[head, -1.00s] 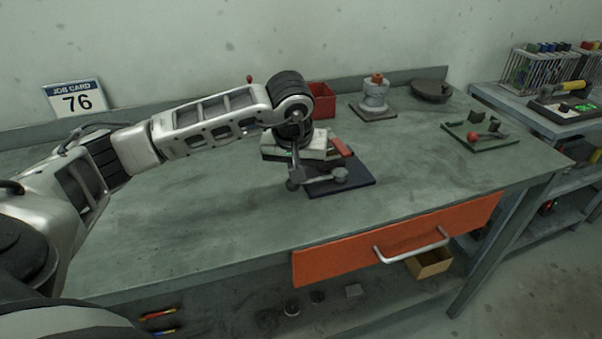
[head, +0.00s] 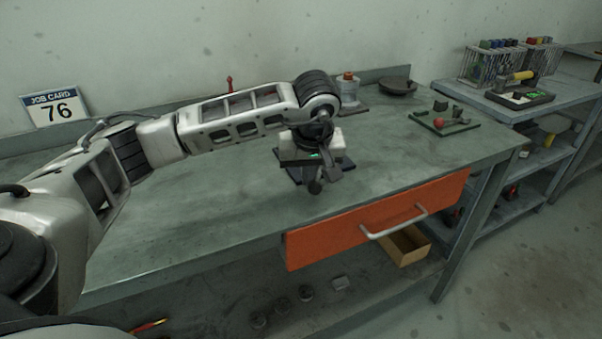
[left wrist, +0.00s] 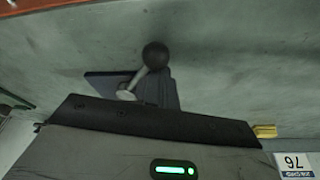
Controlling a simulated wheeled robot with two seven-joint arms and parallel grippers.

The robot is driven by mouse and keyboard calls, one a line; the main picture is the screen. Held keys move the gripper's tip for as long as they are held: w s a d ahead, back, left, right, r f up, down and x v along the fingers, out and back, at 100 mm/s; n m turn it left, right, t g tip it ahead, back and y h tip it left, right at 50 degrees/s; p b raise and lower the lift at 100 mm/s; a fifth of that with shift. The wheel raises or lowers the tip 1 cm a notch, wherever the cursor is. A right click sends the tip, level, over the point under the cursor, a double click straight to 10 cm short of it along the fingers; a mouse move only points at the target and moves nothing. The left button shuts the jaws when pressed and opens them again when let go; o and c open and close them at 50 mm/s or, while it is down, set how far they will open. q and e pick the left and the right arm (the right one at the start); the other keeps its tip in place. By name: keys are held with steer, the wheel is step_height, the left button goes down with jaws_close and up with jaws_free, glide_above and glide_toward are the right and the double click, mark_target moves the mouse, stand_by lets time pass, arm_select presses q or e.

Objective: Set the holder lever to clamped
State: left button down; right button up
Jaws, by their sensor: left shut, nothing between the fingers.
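The holder is a dark base plate (head: 291,174) on the bench, partly hidden under my left gripper (head: 325,177). Its grey lever ends in a black ball knob (head: 315,187), which points toward the bench's front edge. In the left wrist view, the black knob (left wrist: 156,54), the lever's pale pivot (left wrist: 125,95) and part of the plate (left wrist: 100,86) show past my gripper. My left gripper is shut and empty, pointing down close beside the lever; I cannot tell if it touches. My right gripper is not in view.
A green plate (head: 462,128) with a red ball stands at the right of the bench. A valve-like part (head: 348,90) and a dark round disc (head: 397,86) stand at the back. An orange drawer (head: 345,232) hangs below the front edge. The bench's left part is clear.

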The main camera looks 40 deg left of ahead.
arm_select(q)
steer(key=shift+w+d+f, duration=0.1)
steer(key=shift+w+d, duration=0.1)
steer(key=shift+d, duration=0.5)
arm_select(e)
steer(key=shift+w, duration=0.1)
arm_select(q)
steer(key=shift+d, duration=0.1)
